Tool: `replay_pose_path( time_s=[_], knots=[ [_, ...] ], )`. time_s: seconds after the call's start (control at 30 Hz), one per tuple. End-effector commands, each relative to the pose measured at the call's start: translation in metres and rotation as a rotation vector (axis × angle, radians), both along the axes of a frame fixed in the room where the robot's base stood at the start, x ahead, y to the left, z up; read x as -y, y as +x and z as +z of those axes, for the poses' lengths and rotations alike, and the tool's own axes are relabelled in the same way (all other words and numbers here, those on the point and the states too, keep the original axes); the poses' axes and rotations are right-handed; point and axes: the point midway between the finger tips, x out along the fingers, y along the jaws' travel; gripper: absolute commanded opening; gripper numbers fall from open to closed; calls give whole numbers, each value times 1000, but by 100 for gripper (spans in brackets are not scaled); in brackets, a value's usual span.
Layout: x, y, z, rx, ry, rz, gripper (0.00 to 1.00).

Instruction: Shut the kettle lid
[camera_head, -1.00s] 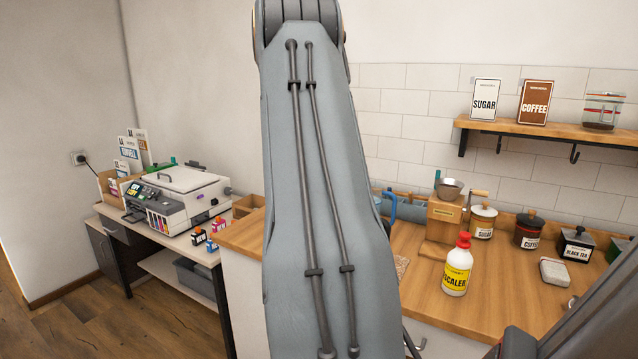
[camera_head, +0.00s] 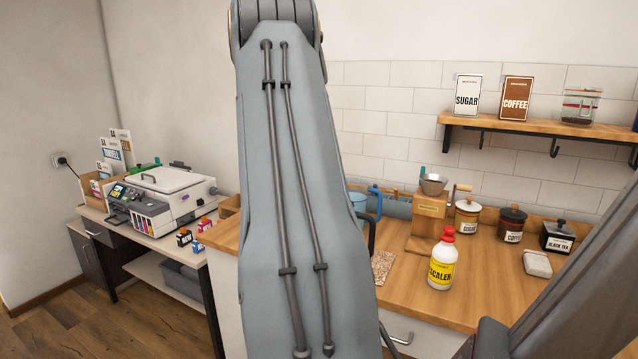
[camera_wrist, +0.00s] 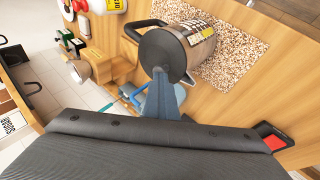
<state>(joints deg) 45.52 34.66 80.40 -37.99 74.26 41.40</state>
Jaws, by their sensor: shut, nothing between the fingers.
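The kettle is by a speckled mat (camera_wrist: 238,55) on the wooden counter (camera_head: 415,300). A white bottle (camera_head: 442,262) with a red cap, a wooden grinder (camera_head: 428,215) and several canisters stand to the right. A blue-handled vessel (camera_head: 359,201) is behind. A shelf (camera_head: 540,128) hangs above.

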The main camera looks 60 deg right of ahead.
Motion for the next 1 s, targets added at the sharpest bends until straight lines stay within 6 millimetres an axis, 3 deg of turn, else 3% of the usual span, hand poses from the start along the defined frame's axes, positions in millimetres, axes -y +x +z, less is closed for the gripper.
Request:
replay_pose_path(
  time_s=[0.2, 0.47, 0.57, 0.77, 1.0],
  knots=[
    [-1, -13, -12, -7, 13, -7, 0],
    [-1, -19, -10, -7, 15, -12, 0],
    [-1, -17, 1, -6, 12, -8, 0],
    [-5, -7, 42, 4, -4, 8, 0],
    [-22, 33, 64, 7, -9, 14, 0]
  ],
)
